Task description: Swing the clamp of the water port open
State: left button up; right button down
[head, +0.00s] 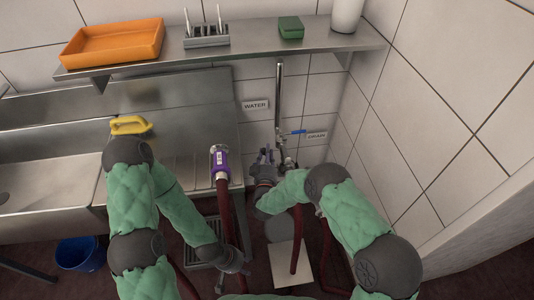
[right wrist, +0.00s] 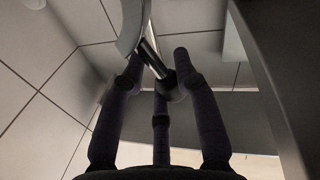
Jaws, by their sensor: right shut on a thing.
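The water port (head: 267,155) is low on the back wall, below the WATER label, and is partly hidden by my right gripper. My right gripper (head: 264,172) is at the port. In the right wrist view, my right gripper (right wrist: 158,65) has its dark fingers around a slim metal lever (right wrist: 152,52), which looks like the port's clamp. How far the clamp is swung cannot be told. My left gripper (head: 232,272) hangs low beside a dark red hose, well below the port; its fingers are too small and dark to read.
A purple-collared hose end (head: 220,163) stands at the drainboard's right edge. A vertical pipe (head: 279,100) and a blue-handled valve (head: 293,132) are close to the port. A shelf (head: 240,52) is above; a tiled wall (head: 430,110) is on the right.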

jog(key=c, duration=1.2)
grip_release()
jog(key=shift+o, duration=0.2)
jog(key=s, duration=1.2)
jog(key=shift+f, duration=0.3)
